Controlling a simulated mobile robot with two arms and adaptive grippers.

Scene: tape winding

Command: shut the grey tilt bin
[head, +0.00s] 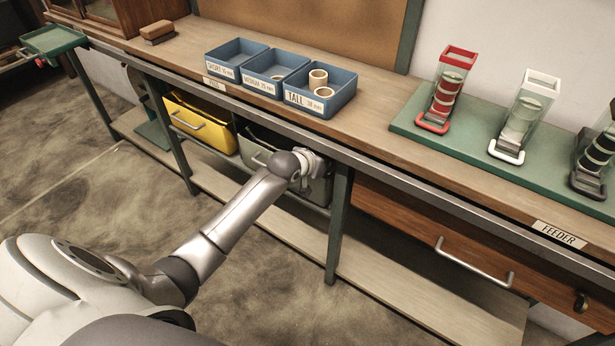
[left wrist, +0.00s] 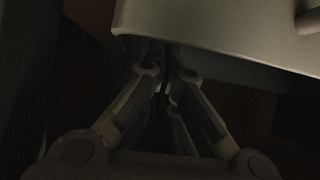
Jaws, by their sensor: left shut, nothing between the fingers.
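The grey tilt bin (head: 253,144) hangs under the bench top, to the right of the yellow bin. My left forearm and wrist hide much of its right part, so I cannot tell exactly how far it leans out. In the left wrist view its grey panel (left wrist: 225,30) fills the upper right, very near the fingers. Part of a rounded bar shows at the top right corner there. My left gripper (left wrist: 165,85) is shut and empty, its tips at the panel's lower edge. Whether they touch it is too dark to tell. My right gripper is not in view.
The yellow bin (head: 198,123) is left of the grey one. A green bench leg (head: 339,225) stands just right of my left wrist. A wooden drawer (head: 440,235) is further right. Blue trays (head: 322,108) and the green feeder board (head: 415,130) are on the bench top.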

